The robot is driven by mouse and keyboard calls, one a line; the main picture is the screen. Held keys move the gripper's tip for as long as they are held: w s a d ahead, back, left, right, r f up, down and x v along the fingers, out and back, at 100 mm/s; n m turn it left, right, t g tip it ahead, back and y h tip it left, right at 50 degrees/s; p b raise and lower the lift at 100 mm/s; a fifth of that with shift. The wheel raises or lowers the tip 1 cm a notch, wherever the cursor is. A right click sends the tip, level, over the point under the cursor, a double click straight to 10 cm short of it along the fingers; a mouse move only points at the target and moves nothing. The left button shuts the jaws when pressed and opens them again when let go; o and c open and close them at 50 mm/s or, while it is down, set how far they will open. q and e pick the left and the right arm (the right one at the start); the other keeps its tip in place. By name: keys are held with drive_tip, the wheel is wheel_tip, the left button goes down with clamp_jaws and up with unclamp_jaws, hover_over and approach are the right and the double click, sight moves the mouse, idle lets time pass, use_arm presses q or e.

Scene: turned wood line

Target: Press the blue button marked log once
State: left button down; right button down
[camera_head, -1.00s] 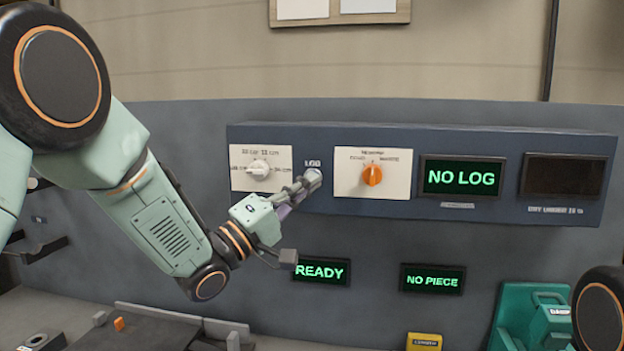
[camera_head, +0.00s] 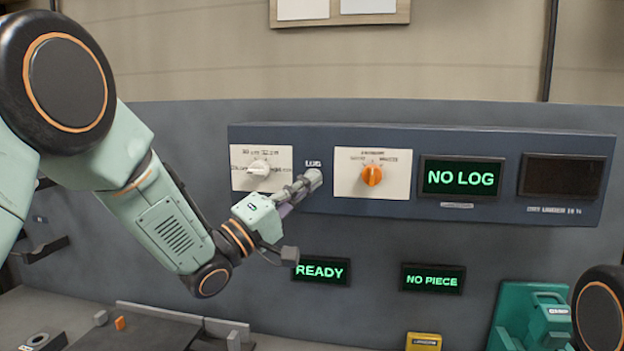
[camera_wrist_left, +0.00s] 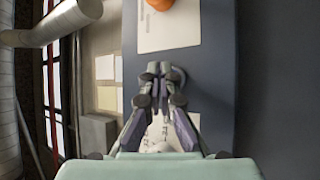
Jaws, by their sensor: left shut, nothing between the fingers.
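The LOG label (camera_head: 313,163) is on the front of the blue-grey control box (camera_head: 470,211). My left gripper (camera_head: 312,181) is shut and empty, its fingertips directly below the label, over the spot where the button sits. The button's blue face is hidden behind the fingertips, so I cannot tell whether it is touched or pressed in. In the left wrist view the shut fingertips (camera_wrist_left: 162,72) are against or very near the box face, with a rounded dark edge just beside them. The display (camera_head: 461,178) reads NO LOG. My right gripper is not in view.
A white dial plate (camera_head: 246,158) lies left of the fingertips and an orange knob (camera_head: 372,175) to the right. A dark display (camera_head: 563,176) is at the far right. Below are the READY (camera_head: 321,271) and NO PIECE (camera_head: 433,279) screens and a green machine (camera_head: 507,325).

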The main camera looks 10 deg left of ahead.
use_arm(q)
drive_tip(key=shift+w, duration=0.1)
idle(0.3)
drive_tip(key=shift+s+a, duration=0.15)
drive_tip(key=shift+s, duration=0.7)
drive_tip(key=shift+s, duration=0.15)
drive_tip(key=s+p, duration=0.1)
drive_tip(key=s, duration=0.3)
drive_tip(key=shift+s+f, duration=0.1)
drive_tip(key=shift+s, duration=0.25)
drive_tip(key=shift+f, duration=0.1)
idle(0.3)
